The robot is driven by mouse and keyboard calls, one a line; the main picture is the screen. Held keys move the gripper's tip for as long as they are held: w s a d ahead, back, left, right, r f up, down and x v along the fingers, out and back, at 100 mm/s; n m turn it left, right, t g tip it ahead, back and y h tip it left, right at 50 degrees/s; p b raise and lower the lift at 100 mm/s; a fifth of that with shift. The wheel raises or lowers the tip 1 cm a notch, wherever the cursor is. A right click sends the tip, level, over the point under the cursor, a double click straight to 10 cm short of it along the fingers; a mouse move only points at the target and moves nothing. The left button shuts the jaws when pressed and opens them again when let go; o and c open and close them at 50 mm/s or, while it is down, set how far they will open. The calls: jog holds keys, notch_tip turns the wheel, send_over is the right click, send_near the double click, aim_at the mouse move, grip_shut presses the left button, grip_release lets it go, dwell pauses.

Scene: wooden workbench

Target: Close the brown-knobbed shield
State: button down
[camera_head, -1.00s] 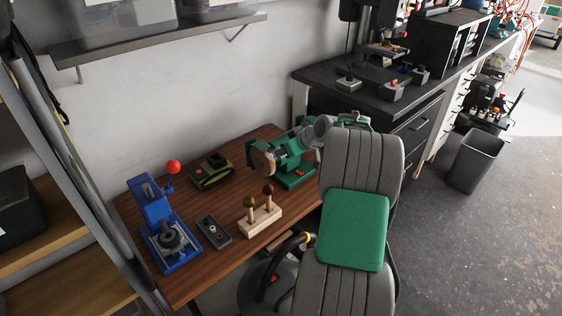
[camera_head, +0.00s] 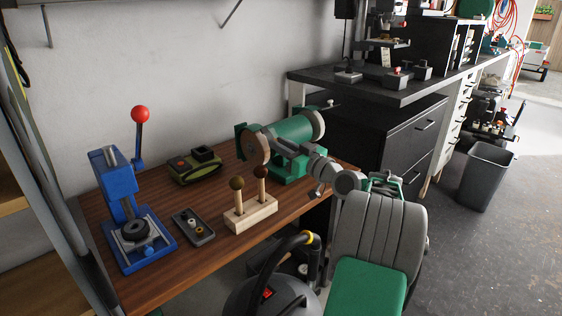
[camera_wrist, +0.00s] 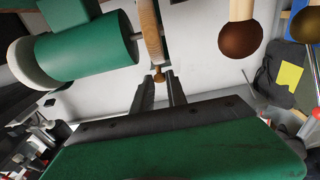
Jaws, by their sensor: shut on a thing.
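The bench grinder (camera_head: 295,140) has a green body and stands at the back right of the wooden bench. Its tan wheel (camera_head: 255,146) faces left and shows edge-on in the wrist view (camera_wrist: 151,32). In the wrist view a small brown knob (camera_wrist: 158,76) lies between my fingertips, just below the wheel. My gripper (camera_wrist: 160,84) is shut on this knob. In the head view my gripper (camera_head: 270,134) reaches the grinder from the right, beside the wheel. The shield itself cannot be made out clearly; my gripper partly hides that area.
A wooden block (camera_head: 250,215) with two knobbed sticks stands in front of the grinder. A blue press (camera_head: 120,205) with a red ball handle, a grey control box (camera_head: 193,228) and an olive device (camera_head: 194,167) are to the left. A black vacuum (camera_head: 270,290) stands by the bench's front.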

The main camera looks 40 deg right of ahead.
jog(key=shift+w+f+t+b, duration=0.1)
jog(key=shift+f+t+b, duration=0.25)
jog(key=shift+b, duration=0.4)
jog(key=shift+r, duration=0.1)
jog(key=c, duration=1.3)
grip_release()
jog(key=shift+c, duration=0.2)
jog(key=s+d+f, duration=0.1)
jog(key=s, duration=0.6)
jog(key=shift+s+p, duration=0.3)
jog(key=shift+p, duration=0.05)
jog(key=shift+f, duration=0.1)
